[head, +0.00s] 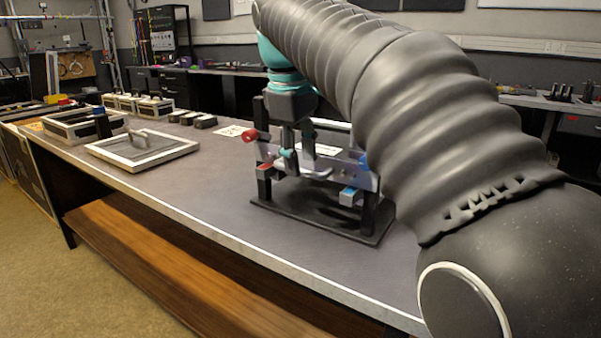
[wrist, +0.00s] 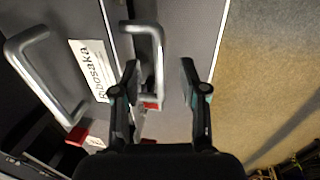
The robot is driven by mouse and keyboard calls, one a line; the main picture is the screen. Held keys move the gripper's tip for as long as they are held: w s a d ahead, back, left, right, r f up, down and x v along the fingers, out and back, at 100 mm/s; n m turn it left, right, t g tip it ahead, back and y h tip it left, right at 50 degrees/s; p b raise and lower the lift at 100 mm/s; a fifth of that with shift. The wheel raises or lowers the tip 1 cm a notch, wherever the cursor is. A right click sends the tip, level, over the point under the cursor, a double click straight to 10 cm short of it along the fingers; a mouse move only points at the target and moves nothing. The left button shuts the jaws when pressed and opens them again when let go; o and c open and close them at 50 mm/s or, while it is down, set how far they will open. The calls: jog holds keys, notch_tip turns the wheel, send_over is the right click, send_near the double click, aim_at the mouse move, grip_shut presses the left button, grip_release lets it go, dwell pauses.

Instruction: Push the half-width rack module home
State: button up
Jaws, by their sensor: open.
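A small black rack stand (head: 384,215) stands on the bench, with a grey module front (head: 345,168) across it. A red tab (head: 250,136) is at its left end and blue tabs are at its right. My gripper (head: 297,158) is open at the front of the rack, pointing down. In the wrist view a metal handle (wrist: 158,42) shows between the two open fingers (wrist: 160,78); I cannot tell whether they touch it. A second handle (wrist: 30,38) and a white label (wrist: 91,70) are to its left. My arm hides the rack's right rear.
The bench top (head: 225,195) is clear left of the rack. A framed tray with a handle (head: 142,152) lies further left, with boxes (head: 82,125) and small dark blocks behind. The bench's front edge runs close to the rack; open floor (wrist: 262,75) lies beyond.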

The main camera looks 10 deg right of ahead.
jog(key=shift+w+d+f, duration=0.15)
jog(key=shift+f, duration=1.05)
grip_shut()
grip_release()
notch_tip(320, 180, up, 7)
jog(key=s+a, duration=0.1)
jog(key=shift+r, duration=0.2)
